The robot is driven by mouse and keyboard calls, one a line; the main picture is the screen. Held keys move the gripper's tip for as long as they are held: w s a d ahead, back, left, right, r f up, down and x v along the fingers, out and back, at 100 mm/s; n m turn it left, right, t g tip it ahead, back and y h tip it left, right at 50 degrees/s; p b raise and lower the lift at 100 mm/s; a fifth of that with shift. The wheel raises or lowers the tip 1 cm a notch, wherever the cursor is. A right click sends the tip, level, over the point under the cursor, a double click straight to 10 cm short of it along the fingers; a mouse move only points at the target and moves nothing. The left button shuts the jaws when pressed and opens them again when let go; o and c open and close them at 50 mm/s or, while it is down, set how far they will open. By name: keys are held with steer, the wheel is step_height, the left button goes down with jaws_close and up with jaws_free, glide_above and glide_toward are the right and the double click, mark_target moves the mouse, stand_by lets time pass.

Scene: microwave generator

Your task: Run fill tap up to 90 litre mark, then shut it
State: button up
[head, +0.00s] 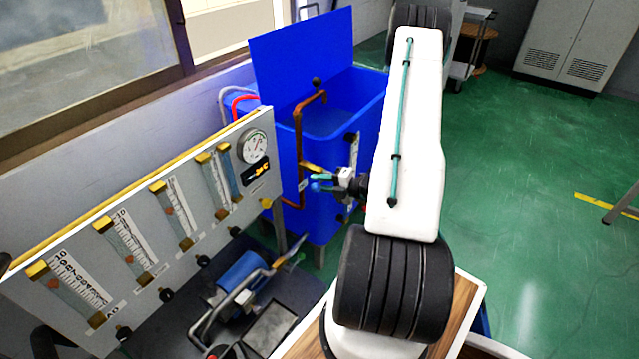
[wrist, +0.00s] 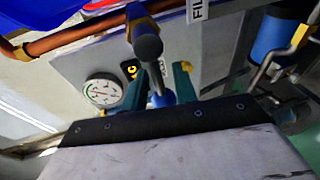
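The blue tank (head: 300,150) stands with its lid raised; its inside looks blue and I cannot make out a water level. A pale sight gauge (head: 354,150) with black fittings runs down its side; its marks are too small to read. A copper fill pipe (head: 297,130) bends over the tank rim. My gripper (head: 317,182) is beside the tap. A label reading "FIL", partly cut off (wrist: 198,10), is by the pipe.
The green floor on the right is mostly clear.

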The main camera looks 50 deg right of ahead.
steer(key=v, duration=0.7)
steer(key=shift+s, duration=0.4)
steer(key=shift+d+r, duration=0.1)
